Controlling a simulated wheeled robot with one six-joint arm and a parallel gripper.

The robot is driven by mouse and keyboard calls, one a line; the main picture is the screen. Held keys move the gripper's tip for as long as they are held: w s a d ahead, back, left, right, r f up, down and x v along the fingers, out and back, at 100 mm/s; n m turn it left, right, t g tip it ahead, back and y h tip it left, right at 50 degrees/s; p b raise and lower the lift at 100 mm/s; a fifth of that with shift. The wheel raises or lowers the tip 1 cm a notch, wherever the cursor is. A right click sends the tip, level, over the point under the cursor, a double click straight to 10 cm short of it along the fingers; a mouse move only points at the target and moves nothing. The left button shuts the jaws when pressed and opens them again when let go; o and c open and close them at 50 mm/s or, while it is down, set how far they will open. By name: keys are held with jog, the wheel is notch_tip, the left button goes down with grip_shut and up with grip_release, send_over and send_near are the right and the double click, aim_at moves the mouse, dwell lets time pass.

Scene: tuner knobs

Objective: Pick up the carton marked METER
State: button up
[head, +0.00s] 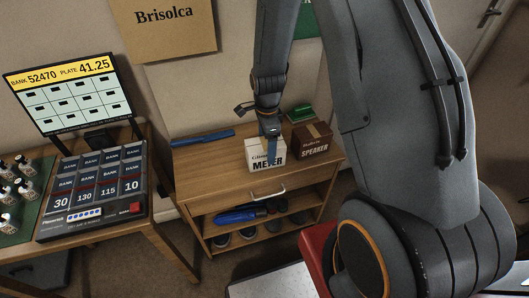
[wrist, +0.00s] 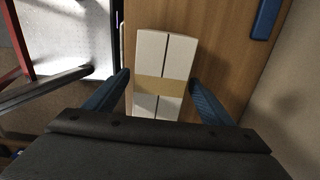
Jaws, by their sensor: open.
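The white carton marked METER (head: 265,158) stands on top of the small wooden cabinet (head: 215,160). My gripper (head: 271,143) is right above and over the carton, pointing down. In the wrist view the carton (wrist: 165,55) is seen from above, with a tan band across its top. My gripper (wrist: 160,90) is open there, with one blue finger on each side of the carton. I cannot tell whether the fingers touch it. Part of the carton is hidden by the gripper in the head view.
A brown carton marked SPEAKER (head: 312,142) stands just right of the METER carton. A green object (head: 301,113) lies behind it. A blue bar (head: 202,137) lies at the cabinet's back left. A desk with a monitor (head: 70,90) and a button panel (head: 95,190) is at left.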

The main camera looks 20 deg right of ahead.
jog(key=shift+a+f+p, duration=0.15)
jog(key=shift+f+p, duration=0.55)
jog(key=shift+f, duration=1.9)
jog(key=c, duration=1.2)
jog(key=shift+r, duration=0.1)
